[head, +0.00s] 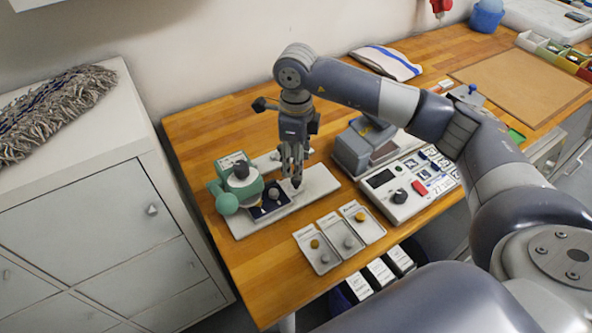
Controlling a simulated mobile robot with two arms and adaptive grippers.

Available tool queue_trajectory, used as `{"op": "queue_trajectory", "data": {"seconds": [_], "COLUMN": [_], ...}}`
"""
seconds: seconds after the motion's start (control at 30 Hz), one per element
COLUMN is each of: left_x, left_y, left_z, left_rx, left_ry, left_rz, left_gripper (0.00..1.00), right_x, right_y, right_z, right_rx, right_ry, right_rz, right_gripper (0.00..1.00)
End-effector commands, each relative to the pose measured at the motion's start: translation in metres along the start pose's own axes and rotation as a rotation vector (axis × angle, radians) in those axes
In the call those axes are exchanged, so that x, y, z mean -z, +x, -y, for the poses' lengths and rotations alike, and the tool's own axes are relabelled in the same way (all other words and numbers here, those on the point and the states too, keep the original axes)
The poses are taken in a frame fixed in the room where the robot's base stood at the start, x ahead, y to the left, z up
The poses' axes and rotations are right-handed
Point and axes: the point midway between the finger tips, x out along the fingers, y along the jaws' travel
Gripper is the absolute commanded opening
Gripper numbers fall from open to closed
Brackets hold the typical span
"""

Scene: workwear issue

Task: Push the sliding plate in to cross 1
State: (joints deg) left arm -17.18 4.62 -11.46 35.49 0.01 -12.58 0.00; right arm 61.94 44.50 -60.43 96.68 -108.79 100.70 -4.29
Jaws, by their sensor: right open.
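The green press (240,183) with its round green knob stands at the left of a pale base plate (316,187) on the wooden table. A small dark sliding plate (258,213) carrying a round metal piece sits at the press's right side. I cannot make out cross 1 or any other cross mark. My right gripper (294,182) points down over the base plate, right of the sliding plate, and is open with nothing visible between its fingers. I cannot tell whether its tips touch anything. My left gripper is out of view.
Three small trays (347,238) with knobs lie in front of the base plate. A grey machine (367,145) and a control box (400,197) stand to the right. A white cabinet (80,180) with a mop head is at left. The table's front-left corner is clear.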

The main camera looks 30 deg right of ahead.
Motion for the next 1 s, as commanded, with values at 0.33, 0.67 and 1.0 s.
{"op": "queue_trajectory", "data": {"seconds": [0.33, 0.67, 1.0], "left_x": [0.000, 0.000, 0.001], "left_y": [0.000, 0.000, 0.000], "left_z": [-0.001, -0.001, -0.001], "left_rx": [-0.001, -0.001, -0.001], "left_ry": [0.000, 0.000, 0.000], "left_rz": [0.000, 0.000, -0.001], "left_gripper": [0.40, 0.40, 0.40], "right_x": [0.000, 0.000, 0.000], "right_y": [-0.055, -0.061, -0.060], "right_z": [0.000, 0.000, 0.000], "right_rx": [0.001, 0.000, 0.000], "right_ry": [0.001, 0.000, 0.000], "right_rz": [0.000, 0.000, -0.001], "right_gripper": [0.43, 0.43, 0.43]}}
